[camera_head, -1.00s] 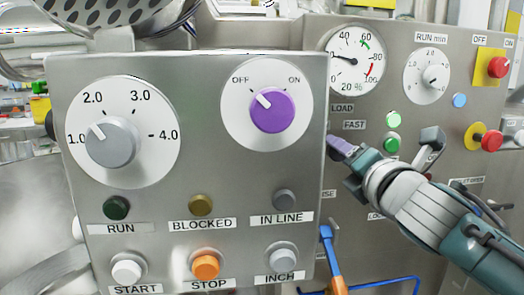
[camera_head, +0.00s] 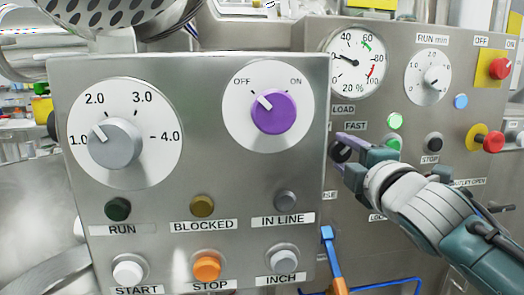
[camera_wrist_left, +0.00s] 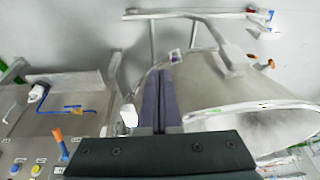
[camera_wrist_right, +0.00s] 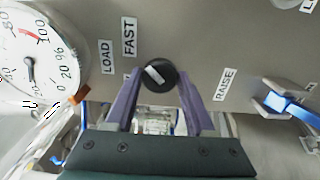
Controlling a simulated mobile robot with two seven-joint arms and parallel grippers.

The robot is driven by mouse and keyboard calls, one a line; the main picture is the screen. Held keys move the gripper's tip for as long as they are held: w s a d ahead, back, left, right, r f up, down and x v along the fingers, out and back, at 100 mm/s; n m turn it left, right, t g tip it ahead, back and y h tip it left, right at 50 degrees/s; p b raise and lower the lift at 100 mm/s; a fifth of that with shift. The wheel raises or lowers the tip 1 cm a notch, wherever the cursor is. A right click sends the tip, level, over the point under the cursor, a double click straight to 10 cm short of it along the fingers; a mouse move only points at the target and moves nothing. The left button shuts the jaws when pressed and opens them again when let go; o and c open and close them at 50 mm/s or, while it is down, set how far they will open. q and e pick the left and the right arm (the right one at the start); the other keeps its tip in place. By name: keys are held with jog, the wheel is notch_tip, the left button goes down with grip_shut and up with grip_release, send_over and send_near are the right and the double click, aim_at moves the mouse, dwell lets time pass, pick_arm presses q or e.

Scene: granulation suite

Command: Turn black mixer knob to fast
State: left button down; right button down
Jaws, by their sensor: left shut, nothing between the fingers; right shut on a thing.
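The black mixer knob (camera_head: 341,151) is on the rear panel, below the FAST label (camera_head: 355,126) and partly behind the grey panel's right edge. In the right wrist view the knob (camera_wrist_right: 160,75) is round with a slanted white mark. My right gripper (camera_head: 350,153) is shut on it, with one purple finger on each side in the right wrist view (camera_wrist_right: 158,88). The FAST label (camera_wrist_right: 129,37) is to the knob's upper left there. My left gripper (camera_wrist_left: 158,82) is shut and empty in the left wrist view, away from the knob.
The front grey panel (camera_head: 235,165) with a purple knob (camera_head: 274,112) stands close to my right gripper's left. A blue-and-orange handle (camera_head: 332,260) is below the gripper. A green button (camera_head: 394,121) and a black STOP button (camera_head: 434,142) are to the knob's right.

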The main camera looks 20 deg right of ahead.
dwell(0.5)
jog(key=shift+c, duration=1.3)
grip_release()
jog(key=v, duration=1)
jog(key=shift+d, duration=0.1)
